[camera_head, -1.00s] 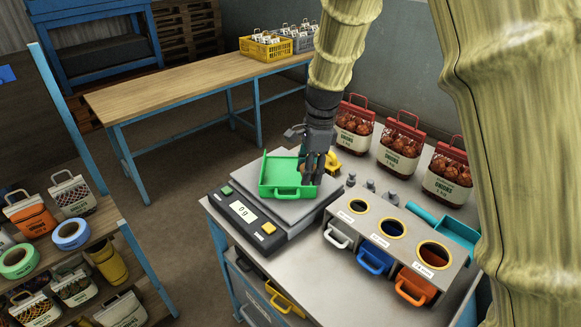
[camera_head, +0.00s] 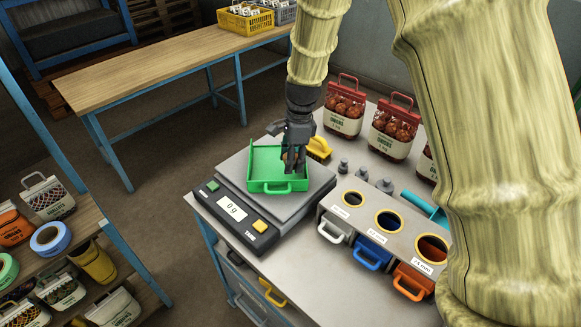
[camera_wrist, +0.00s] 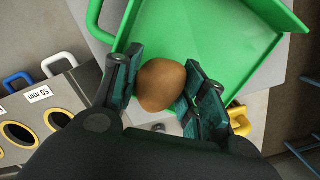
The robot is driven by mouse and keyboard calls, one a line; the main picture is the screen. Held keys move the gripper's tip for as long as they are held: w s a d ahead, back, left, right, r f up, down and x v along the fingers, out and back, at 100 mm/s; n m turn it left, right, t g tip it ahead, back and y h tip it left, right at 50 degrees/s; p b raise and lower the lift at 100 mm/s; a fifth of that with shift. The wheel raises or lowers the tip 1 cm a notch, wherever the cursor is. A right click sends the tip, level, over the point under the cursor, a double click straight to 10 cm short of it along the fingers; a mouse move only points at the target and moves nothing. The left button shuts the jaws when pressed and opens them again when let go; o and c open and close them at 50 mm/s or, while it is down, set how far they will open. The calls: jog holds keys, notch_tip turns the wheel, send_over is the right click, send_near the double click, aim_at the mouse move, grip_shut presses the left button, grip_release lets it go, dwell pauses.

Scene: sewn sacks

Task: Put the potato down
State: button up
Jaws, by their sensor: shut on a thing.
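The potato (camera_wrist: 161,85) is brown and rounded, and shows between my gripper's two fingers in the wrist view. My gripper (camera_wrist: 163,92) is shut on it. In the head view my gripper (camera_head: 291,158) points down over the right part of the green tray (camera_head: 262,186), and the potato is mostly hidden by the fingers. The green tray also shows behind the potato in the wrist view (camera_wrist: 230,35). I cannot tell whether the potato touches the tray floor. The tray sits on a scale (camera_head: 232,209) whose display reads 0 g.
A grey sizing box (camera_head: 370,215) with round holes and coloured drawer handles stands right of the scale. Small weights (camera_head: 362,174) and a yellow-handled brush (camera_head: 319,148) lie behind it. Onion sacks (camera_head: 345,107) line the back edge. A shelf with sacks and tape is at left.

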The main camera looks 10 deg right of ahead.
aim_at(291, 177)
jog(key=shift+s+a+f, duration=0.1)
jog(key=shift+s+f, duration=0.05)
jog(key=shift+f, duration=0.3)
jog(key=shift+f+p, duration=0.65)
jog(key=shift+f, duration=0.85)
jog(key=shift+f, duration=0.2)
jog(key=o, duration=0.8)
jog(key=shift+c, duration=0.2)
jog(key=shift+r, duration=0.25)
jog(key=r+b, duration=0.1)
jog(key=r, duration=0.3)
jog(key=d+r+b, duration=0.1)
jog(key=r, duration=0.3)
jog(key=r+b, duration=0.2)
jog(key=r, duration=0.1)
jog(key=shift+d+r, duration=0.2)
jog(key=shift+r, duration=0.2)
